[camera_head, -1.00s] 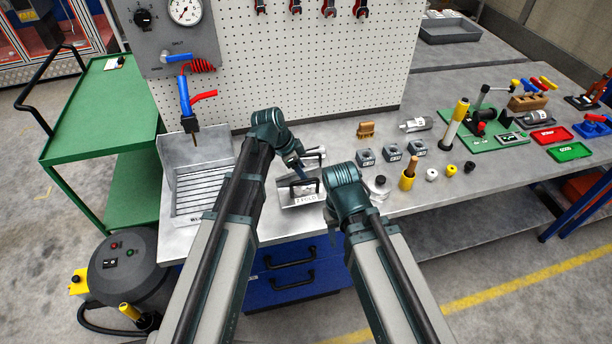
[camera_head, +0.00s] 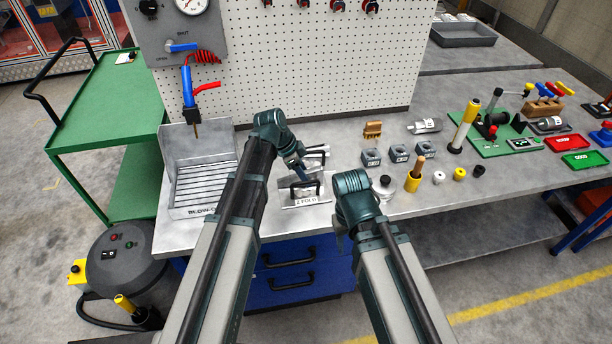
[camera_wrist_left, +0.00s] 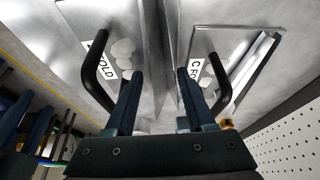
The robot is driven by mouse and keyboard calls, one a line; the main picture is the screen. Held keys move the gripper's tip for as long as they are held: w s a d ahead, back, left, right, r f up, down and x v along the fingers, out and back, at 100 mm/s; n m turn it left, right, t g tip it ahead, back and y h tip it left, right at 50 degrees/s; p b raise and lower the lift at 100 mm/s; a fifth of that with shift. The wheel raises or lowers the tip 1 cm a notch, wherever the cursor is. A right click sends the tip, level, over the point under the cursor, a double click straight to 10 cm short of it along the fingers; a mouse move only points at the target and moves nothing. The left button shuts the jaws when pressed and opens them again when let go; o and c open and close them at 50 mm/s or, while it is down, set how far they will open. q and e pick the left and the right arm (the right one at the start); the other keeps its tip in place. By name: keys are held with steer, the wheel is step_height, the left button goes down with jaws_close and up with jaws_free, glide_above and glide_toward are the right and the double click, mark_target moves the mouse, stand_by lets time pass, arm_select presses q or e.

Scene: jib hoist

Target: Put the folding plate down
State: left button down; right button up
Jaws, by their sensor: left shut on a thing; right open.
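The fingers of my left gripper (camera_head: 303,178) point down at metal plates with black handles at the bench's front. In the left wrist view the gripper (camera_wrist_left: 160,85) is shut on a thin upright grey metal leaf, which I take for the folding plate (camera_wrist_left: 160,45). A flat plate with a black handle (camera_wrist_left: 97,75) and a label ending in "OLD" lies left of it. A second handled plate (camera_wrist_left: 222,45) with a partly hidden label is on the right. In the head view the leaf is mostly hidden. My right gripper (camera_head: 341,243) is open and empty by the front edge.
A blow-off tray (camera_head: 200,190) stands to the left, with the pegboard (camera_head: 300,65) behind. Grey blocks (camera_head: 371,158), a silver round part (camera_head: 384,186) and a yellow-based, wooden-handled tool (camera_head: 414,176) stand on the right. Blue drawers (camera_head: 290,275) are under the bench.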

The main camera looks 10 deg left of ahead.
arm_select(q)
steer(key=shift+f, duration=0.1)
steer(key=shift+d+f, duration=0.1)
steer(key=shift+f, duration=0.05)
steer(key=shift+c, duration=1.2)
jaws_free()
steer(key=shift+r, duration=0.25)
